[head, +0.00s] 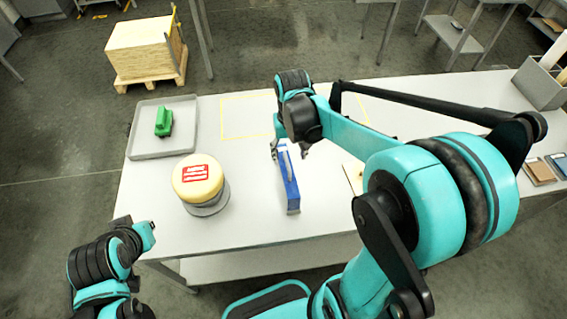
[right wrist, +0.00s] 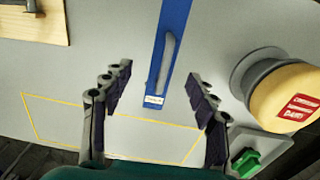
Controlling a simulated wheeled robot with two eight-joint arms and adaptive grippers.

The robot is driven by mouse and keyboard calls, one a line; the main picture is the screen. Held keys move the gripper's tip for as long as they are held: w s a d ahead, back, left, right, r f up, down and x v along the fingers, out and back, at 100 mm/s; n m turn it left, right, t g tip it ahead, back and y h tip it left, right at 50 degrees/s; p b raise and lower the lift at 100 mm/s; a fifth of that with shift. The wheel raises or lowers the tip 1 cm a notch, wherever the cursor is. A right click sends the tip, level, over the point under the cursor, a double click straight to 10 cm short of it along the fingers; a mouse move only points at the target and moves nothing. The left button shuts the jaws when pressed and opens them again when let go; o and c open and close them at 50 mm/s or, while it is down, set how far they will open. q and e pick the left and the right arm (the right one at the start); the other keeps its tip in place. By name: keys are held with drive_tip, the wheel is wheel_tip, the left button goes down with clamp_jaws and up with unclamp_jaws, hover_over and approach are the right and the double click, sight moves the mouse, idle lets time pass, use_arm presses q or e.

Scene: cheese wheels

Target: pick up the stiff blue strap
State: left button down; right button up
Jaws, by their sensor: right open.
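The stiff blue strap (head: 290,187) lies on the grey table, running from near my right gripper toward the table's front edge. It has a raised grey handle along its top and a small white label at one end. In the right wrist view the strap (right wrist: 178,18) comes down from the top edge, and its labelled end lies between my fingers. My right gripper (head: 290,151) is open above the far end of the strap, with one finger on each side. In the right wrist view the gripper (right wrist: 159,76) holds nothing. My left arm shows at lower left, but its gripper cannot be made out.
A yellow cheese wheel (head: 198,178) with a red label sits on a round grey stand left of the strap. A grey tray (head: 150,148) holds a green object (head: 164,122). A wooden board (right wrist: 35,20) lies on the strap's other side. Yellow outlines mark the table behind.

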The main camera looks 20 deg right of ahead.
sight(287, 161)
drive_tip(key=f, duration=0.2)
drive_tip(key=f+b, duration=0.1)
drive_tip(key=f, duration=0.1)
drive_tip(key=f+b, duration=0.1)
drive_tip(key=f, duration=0.2)
drive_tip(key=shift+w+a+f, duration=0.1)
drive_tip(key=shift+w+a, duration=0.15)
drive_tip(key=shift+a, duration=0.05)
drive_tip(key=c, duration=1.2)
